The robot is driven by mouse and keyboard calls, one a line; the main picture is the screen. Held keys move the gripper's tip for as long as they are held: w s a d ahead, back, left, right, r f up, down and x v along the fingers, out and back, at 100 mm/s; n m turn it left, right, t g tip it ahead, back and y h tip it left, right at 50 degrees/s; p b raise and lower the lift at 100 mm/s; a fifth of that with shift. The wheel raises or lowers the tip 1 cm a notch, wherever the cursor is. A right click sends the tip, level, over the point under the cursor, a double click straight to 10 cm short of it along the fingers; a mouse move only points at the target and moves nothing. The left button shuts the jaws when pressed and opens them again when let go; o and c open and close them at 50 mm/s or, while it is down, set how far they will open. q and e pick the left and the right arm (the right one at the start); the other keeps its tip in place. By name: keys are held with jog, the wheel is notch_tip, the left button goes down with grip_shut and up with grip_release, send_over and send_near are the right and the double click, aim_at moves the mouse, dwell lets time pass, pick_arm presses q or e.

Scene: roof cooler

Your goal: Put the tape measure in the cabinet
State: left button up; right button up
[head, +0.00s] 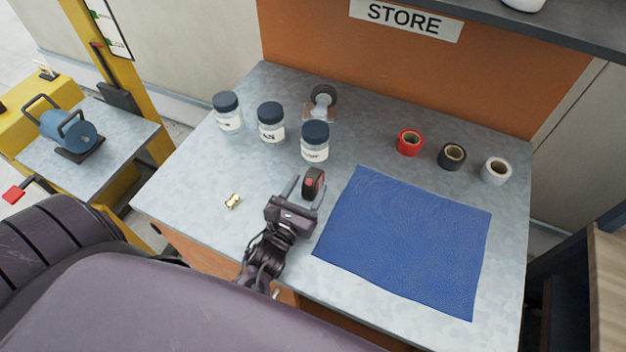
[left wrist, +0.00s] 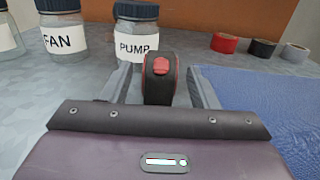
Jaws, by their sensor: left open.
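The tape measure (head: 314,184) is black with a red centre button. It stands upright on the grey metal worktop, just left of the blue mat, and also shows in the left wrist view (left wrist: 160,78). My left gripper (head: 302,190) is open, with its two fingers reaching forward on either side of the tape measure. In the left wrist view the fingers (left wrist: 160,86) flank it with a gap on each side. The orange cabinet front (head: 188,250) shows only partly below the worktop; its inside is hidden. My right gripper is not in view.
Jars with dark lids, one labelled PUMP (left wrist: 137,35), stand behind the tape measure. A caster wheel (head: 322,100) and red, black and white tape rolls (head: 452,156) lie farther back. A small brass fitting (head: 233,201) lies left. The blue mat (head: 405,240) is bare.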

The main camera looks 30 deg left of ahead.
aim_at(308, 186)
pick_arm(q)
jog(key=w, duration=0.4)
jog(key=shift+a, duration=0.1)
jog(key=shift+s, duration=0.1)
jog(key=c, duration=1.2)
jog(key=shift+r, duration=0.2)
